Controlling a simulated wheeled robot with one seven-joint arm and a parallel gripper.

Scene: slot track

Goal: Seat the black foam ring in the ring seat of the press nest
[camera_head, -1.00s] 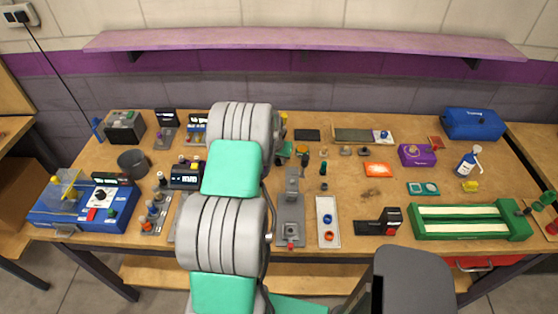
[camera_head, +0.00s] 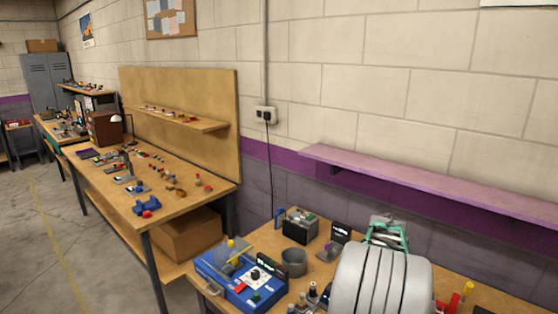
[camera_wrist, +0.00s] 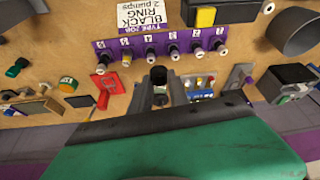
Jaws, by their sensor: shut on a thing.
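My gripper (camera_wrist: 161,92) shows at the middle of the wrist view, pointing away over a wooden bench top. Its fingers are shut on a small dark round thing (camera_wrist: 158,75), which looks like the black foam ring. In the head view my arm hides the gripper. I cannot make out the press nest or its ring seat in either current view. A white card (camera_wrist: 150,14) reading "BLACK RING 2 pumps" appears upside down beyond the gripper. Below it is a purple panel (camera_wrist: 128,50) with a row of several knobs.
In the wrist view a red part (camera_wrist: 105,84) lies left of the gripper and a black device (camera_wrist: 289,80) to the right. In the head view a blue machine (camera_head: 240,275) and a grey cup (camera_head: 293,262) stand left of my arm.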

